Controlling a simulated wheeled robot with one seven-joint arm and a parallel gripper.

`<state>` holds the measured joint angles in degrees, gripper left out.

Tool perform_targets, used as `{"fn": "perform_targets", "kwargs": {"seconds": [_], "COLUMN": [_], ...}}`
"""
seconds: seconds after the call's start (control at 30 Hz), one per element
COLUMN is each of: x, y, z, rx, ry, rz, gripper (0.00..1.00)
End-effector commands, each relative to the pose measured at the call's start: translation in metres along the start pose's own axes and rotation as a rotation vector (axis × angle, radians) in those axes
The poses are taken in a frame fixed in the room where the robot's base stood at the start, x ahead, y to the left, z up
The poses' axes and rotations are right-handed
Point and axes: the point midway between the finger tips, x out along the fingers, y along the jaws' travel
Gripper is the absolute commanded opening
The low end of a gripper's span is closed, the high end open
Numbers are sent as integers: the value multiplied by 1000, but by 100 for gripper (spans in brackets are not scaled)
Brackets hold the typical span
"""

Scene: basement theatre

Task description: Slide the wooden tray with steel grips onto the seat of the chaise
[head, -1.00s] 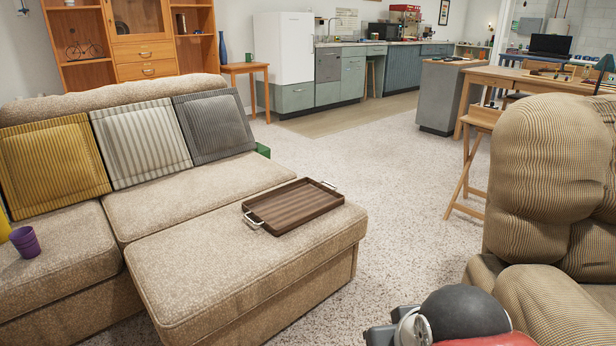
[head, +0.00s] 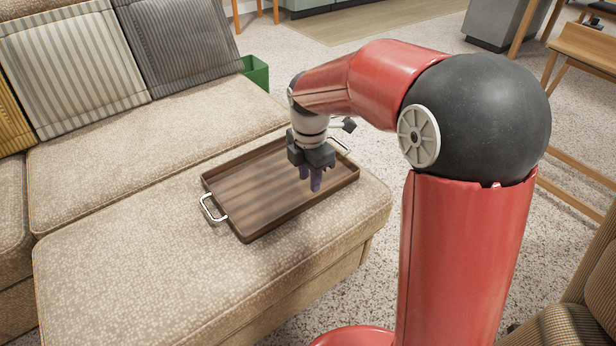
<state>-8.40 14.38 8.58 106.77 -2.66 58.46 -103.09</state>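The wooden tray (head: 255,185) with steel grips is dark brown and rectangular. It lies flat on the beige seat of the chaise (head: 130,270), near the seat's right edge. One steel grip (head: 212,208) shows at its left end and the other at its far right end, partly behind my wrist. My gripper (head: 310,180) points down over the right part of the tray. Its fingers look a little apart, with nothing seen between them. I cannot tell whether the fingertips touch the tray.
Striped cushions (head: 75,65) lean on the sofa back at the upper left. A green box (head: 256,72) stands on the carpet behind the chaise. A wooden table (head: 585,50) is at the upper right, and a brown armchair (head: 575,310) is at the lower right. Carpet between is clear.

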Motion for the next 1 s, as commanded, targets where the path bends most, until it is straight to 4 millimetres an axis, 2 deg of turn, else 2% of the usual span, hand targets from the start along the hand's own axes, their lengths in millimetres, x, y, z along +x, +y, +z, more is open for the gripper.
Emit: {"fn": "perform_targets", "kwargs": {"seconds": [0.13,0.4,0.6,1.0], "x": [16,56,78,84], "y": [5,4,4,4], "z": [-2,-2,-1,-1], "rx": [-54,-53,-51,-50], "ry": [7,7,6,5], "rz": [-11,-13,-10,-9], "gripper": [31,31,31,30]}}
